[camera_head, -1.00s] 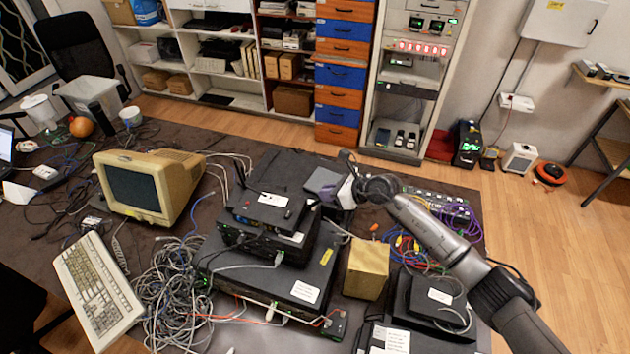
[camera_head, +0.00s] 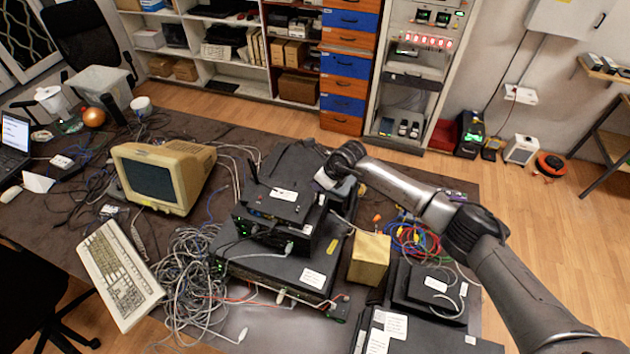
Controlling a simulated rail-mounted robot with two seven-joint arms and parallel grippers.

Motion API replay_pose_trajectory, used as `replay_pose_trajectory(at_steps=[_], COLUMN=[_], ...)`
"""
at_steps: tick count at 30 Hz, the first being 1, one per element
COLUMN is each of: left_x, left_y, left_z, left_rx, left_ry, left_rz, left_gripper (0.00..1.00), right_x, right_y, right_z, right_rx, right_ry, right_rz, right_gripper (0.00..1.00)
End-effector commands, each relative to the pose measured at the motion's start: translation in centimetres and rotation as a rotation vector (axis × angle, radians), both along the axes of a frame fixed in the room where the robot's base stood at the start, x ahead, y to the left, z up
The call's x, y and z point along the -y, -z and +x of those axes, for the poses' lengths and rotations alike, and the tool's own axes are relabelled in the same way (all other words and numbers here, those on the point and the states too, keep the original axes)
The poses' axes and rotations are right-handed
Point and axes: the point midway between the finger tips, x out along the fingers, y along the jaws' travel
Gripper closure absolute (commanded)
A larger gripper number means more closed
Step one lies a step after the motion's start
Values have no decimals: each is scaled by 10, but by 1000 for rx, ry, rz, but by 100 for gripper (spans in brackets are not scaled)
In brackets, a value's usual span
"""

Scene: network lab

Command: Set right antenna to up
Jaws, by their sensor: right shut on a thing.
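The black router (camera_head: 268,205) with a white label sits on top of a stack of dark network boxes in the middle of the table. A thin dark antenna (camera_head: 251,168) stands up, slightly tilted, at its back left. My right gripper (camera_head: 322,182) is at the router's right side, pointing down and left from my raised wrist. It is shut on what seems to be the right antenna, which is mostly hidden by the gripper, so its angle cannot be told. My left gripper is not in view.
An old beige monitor (camera_head: 165,178) and a keyboard (camera_head: 119,275) stand left, with tangled grey cables (camera_head: 190,275) between them and the stack. A tan box (camera_head: 369,260) and black devices (camera_head: 430,290) are right of the stack, under my right arm.

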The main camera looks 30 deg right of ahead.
Motion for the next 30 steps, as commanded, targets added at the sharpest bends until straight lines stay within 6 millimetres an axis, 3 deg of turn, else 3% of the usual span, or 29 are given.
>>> replay_pose_trajectory(at_steps=[13,14,21,30], left_x=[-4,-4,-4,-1], left_y=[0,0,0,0], left_z=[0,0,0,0], left_rx=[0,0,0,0], left_ry=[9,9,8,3], left_rz=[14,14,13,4], left_gripper=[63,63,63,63], right_x=[2,2,2,2], right_y=[1,1,1,-1], right_z=[-1,-1,0,-1], right_rx=[-7,-7,-6,-4], right_ry=[3,3,3,2], right_rz=[-6,-6,-6,-5], right_gripper=[100,86,64,63])
